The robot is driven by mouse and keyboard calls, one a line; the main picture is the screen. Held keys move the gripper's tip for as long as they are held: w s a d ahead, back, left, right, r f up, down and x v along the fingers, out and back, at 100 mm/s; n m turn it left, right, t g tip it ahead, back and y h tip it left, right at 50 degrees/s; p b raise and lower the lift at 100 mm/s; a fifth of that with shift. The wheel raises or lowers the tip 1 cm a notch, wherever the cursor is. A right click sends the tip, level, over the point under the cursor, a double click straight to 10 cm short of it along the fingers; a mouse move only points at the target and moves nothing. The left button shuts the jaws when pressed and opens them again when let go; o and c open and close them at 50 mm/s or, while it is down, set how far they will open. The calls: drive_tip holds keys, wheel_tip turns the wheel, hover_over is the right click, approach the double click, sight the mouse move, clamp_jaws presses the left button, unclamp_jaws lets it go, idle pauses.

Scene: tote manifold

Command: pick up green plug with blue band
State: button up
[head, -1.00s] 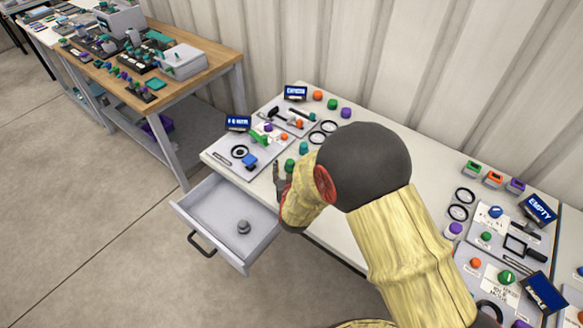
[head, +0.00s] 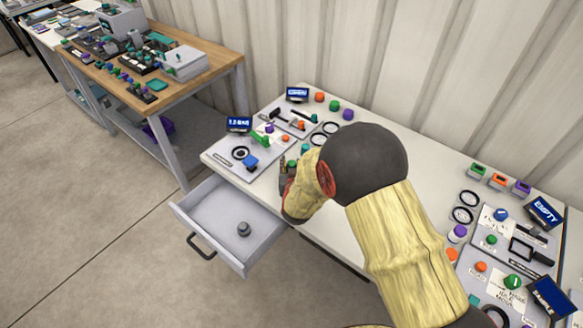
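My gripper (head: 285,172) is over the front edge of the white table, partly hidden by my own wrist. Its dark fingers are beside a small green plug (head: 292,163), which is largely covered by them. I cannot tell whether they touch it or whether they are open or shut. A teal-green plug (head: 305,149) stands just behind, beside my wrist. The blue band is too small to make out on either one.
An open grey drawer (head: 205,212) with a dark grey knob (head: 243,229) juts out below the table. A grey panel (head: 222,163) with a ring and blue block lies left of my gripper. More panels and coloured plugs stand at the right. A wooden bench (head: 205,50) is at the back left.

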drive_tip(key=c, duration=0.6)
drive_tip(key=shift+c, duration=0.2)
